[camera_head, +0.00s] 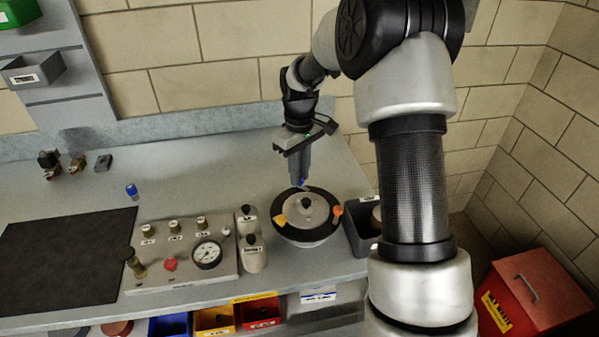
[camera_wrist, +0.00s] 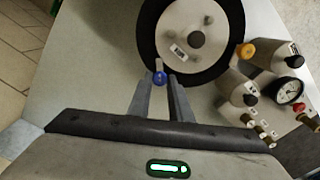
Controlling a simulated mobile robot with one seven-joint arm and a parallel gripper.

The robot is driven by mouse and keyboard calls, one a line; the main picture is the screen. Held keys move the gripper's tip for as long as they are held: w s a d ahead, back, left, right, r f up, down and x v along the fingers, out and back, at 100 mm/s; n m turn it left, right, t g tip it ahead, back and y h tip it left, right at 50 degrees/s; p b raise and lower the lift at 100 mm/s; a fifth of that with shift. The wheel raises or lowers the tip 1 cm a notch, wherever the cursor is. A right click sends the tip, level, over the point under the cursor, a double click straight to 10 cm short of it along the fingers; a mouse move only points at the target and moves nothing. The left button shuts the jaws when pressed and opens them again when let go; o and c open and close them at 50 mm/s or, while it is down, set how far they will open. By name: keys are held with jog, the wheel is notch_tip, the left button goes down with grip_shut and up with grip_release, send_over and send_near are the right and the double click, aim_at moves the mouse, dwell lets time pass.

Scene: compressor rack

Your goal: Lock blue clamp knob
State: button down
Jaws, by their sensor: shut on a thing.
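The blue clamp knob (camera_wrist: 160,78) is at the rim of a round pot, beside a small pale metal piece. In the head view only a bit of the blue knob (camera_head: 302,181) shows under my fingers, at the pot's far edge. My gripper (camera_wrist: 158,80) has its fingertips on either side of the knob and is shut on it. In the head view my gripper (camera_head: 301,180) points down over the far rim. The pot's grey lid (camera_head: 309,213) has a black centre knob (camera_head: 306,202). Its black rim also shows in the wrist view (camera_wrist: 148,35). Whether the clamp is tight cannot be told.
A yellow knob (camera_head: 281,219) and an orange knob (camera_head: 337,211) sit at the pot's left and right rim. Grey cylinders (camera_head: 252,254) and a gauge panel (camera_head: 180,265) stand left. A grey bin (camera_head: 360,238) stands close right. The bench behind the panel is mostly clear.

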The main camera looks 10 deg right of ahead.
jog(key=m, duration=0.4)
jog(key=shift+m, duration=2.2)
jog(key=c, duration=1.6)
grip_release()
notch_tip(320, 180, up, 18)
jog(key=shift+f+p, duration=0.25)
jog(key=shift+p, duration=0.5)
